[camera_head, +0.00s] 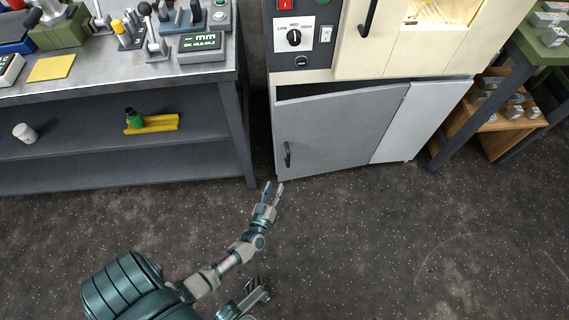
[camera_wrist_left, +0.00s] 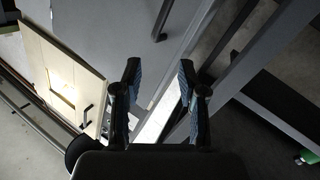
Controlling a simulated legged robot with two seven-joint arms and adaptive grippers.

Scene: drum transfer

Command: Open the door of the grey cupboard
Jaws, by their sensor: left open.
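The grey cupboard (camera_head: 420,120) stands under the cream oven. Its grey door (camera_head: 340,130) is slightly ajar, with a dark gap along its top that widens to the left. A black upright handle (camera_head: 287,155) is near the door's left edge; it also shows at the top of the left wrist view (camera_wrist_left: 162,20). My left gripper (camera_head: 273,187) is open and empty, just below and left of the handle, apart from it. In the left wrist view its fingers (camera_wrist_left: 158,70) are spread. A part of mine resembling a gripper (camera_head: 258,290) shows at the bottom; its jaws are unclear.
A metal workbench (camera_head: 120,75) with tools on top stands left of the cupboard, its leg (camera_head: 236,135) close to the door. A green bench (camera_head: 515,60) and wooden shelf (camera_head: 490,135) stand at right. The speckled floor (camera_head: 370,230) before the cupboard is clear.

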